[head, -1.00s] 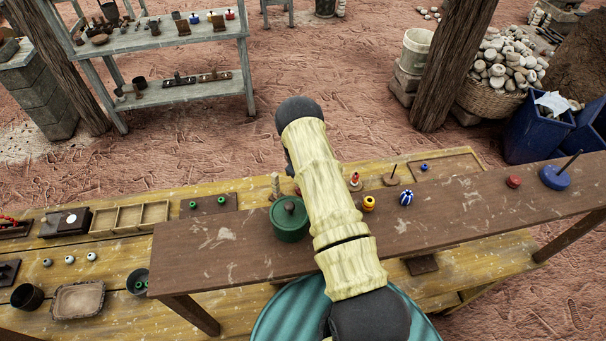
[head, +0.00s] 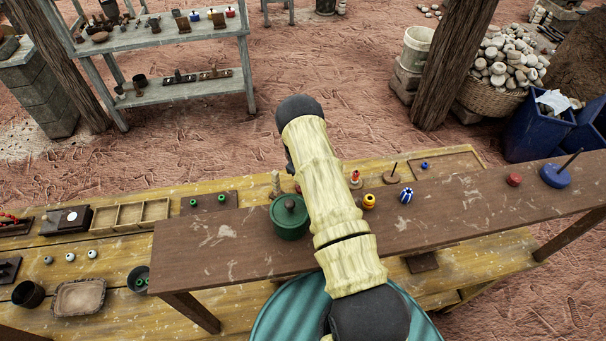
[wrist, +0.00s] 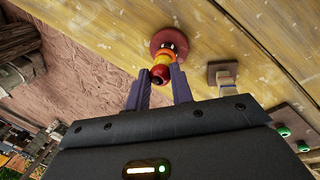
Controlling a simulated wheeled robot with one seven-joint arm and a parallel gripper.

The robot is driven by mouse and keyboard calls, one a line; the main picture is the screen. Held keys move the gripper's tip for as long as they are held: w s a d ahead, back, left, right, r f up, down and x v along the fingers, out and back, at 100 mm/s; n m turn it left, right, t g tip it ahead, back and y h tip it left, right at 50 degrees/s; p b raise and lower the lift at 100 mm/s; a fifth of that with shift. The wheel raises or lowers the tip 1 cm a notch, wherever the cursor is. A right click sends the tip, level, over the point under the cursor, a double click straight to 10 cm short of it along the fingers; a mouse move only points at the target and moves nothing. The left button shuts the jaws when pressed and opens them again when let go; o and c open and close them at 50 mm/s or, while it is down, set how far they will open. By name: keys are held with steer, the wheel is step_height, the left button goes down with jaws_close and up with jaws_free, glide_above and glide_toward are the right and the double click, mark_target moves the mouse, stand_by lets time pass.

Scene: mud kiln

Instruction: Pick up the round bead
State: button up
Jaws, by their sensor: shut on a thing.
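In the wrist view, a round red bead (wrist: 160,74) sits between the fingertips of my gripper (wrist: 160,72), which is shut on it. In the head view, the small red-topped stack (head: 355,178) shows beside my arm, which hides my gripper there.
A brown raised plank (head: 220,235) crosses the bench front, holding a green lidded pot (head: 290,216), a yellow bead (head: 369,201) and a blue-white striped bead (head: 406,195). A small wooden stand (wrist: 222,75) and green beads (wrist: 283,131) are right of my gripper in the wrist view.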

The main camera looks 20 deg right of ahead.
steer(key=shift+r, duration=0.1)
steer(key=w+d+b+v, duration=0.1)
steer(key=b+v, duration=0.3)
steer(key=v, duration=0.5)
steer(key=shift+d+r, duration=0.25)
steer(key=shift+r, duration=0.3)
steer(key=shift+r, duration=0.5)
stand_by(0.4)
